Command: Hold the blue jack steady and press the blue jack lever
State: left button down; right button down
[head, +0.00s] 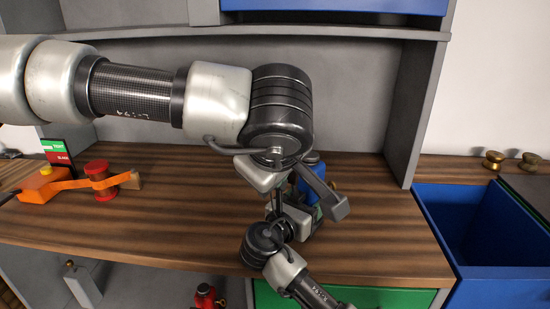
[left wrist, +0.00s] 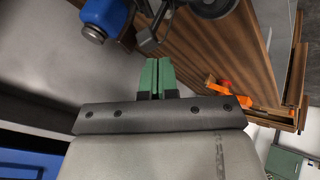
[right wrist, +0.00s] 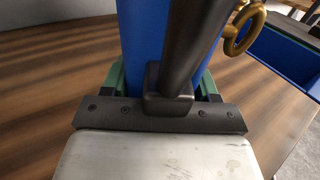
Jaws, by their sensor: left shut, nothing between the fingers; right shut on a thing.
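The blue jack (head: 311,188) stands on the wooden bench, largely hidden behind my arms in the head view. In the right wrist view its blue body (right wrist: 143,35) fills the space between the green fingers of my right gripper (right wrist: 161,82), which is shut on it. A dark bar stands in front of the body there. In the left wrist view, my left gripper (left wrist: 158,76) is shut and empty. A dark lever-like part (left wrist: 149,42) is just beyond its fingertips, and a blue part of the jack (left wrist: 104,14) is at upper left. I cannot tell whether the fingertips touch the lever.
An orange device with a red spool (head: 102,178) is at the left of the bench (head: 190,215). A blue bin (head: 470,215) is at the right, with brass knobs (head: 494,160) behind it. A grey shelf wall stands behind.

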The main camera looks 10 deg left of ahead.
pick_arm(q)
jog(key=w, duration=0.1)
jog(key=w+d+f, duration=0.1)
jog(key=w, duration=0.1)
jog(key=w+f, duration=0.1)
jog(key=w, duration=0.1)
jog(key=shift+d, duration=0.4)
